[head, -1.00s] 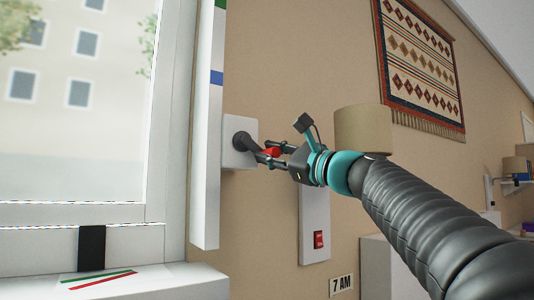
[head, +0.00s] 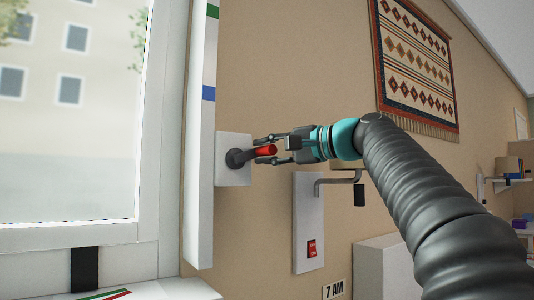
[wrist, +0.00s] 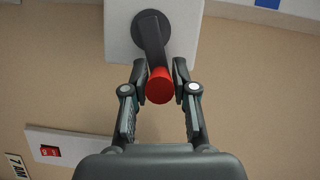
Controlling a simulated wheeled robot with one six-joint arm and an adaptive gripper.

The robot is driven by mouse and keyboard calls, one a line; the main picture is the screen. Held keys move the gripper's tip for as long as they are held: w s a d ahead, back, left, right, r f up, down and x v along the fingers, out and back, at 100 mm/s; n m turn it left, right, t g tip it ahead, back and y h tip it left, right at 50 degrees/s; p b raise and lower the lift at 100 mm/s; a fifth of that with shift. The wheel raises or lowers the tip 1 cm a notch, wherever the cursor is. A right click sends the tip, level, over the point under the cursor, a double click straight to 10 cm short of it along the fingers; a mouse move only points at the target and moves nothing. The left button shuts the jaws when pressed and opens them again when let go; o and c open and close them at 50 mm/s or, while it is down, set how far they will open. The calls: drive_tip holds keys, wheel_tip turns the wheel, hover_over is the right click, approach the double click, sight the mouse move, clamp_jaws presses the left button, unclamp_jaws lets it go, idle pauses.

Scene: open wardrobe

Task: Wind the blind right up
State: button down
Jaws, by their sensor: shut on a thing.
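A dark crank (head: 238,157) with a red knob (head: 265,150) is mounted on a white wall plate (head: 231,142) beside the window. My gripper (head: 267,149) has its fingers closed around the red knob. In the wrist view, the knob (wrist: 159,86) sits between the two fingertips (wrist: 160,80), and the crank arm (wrist: 153,45) runs up from it to its round hub. The window pane (head: 70,160) shows clear glass with a building outside. No blind fabric shows in the visible part of the window; its top is out of view.
A white vertical strip (head: 203,150) with blue and green marks stands between window and plate. Below my arm are a white panel with a red switch (head: 311,248), a bracket (head: 340,180) and a "7 AM" sign (head: 334,289). A patterned hanging (head: 415,60) is on the wall.

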drive_tip(key=n, duration=0.1)
drive_tip(key=r+n+h, duration=0.1)
drive_tip(key=n, duration=0.1)
drive_tip(key=a+r+n+h, duration=0.1)
drive_tip(key=shift+s+r+g, duration=0.1)
drive_tip(key=shift+s+g, duration=0.2)
drive_tip(key=shift+s, duration=0.05)
drive_tip(key=shift+a+n, duration=0.1)
drive_tip(key=shift+n, duration=0.3)
drive_tip(key=shift+s, duration=0.1)
idle(0.4)
drive_tip(key=c, duration=0.9)
unclamp_jaws()
drive_tip(key=shift+a, duration=0.1)
drive_tip(key=shift+h, duration=0.3)
drive_tip(key=shift+v, duration=3.85)
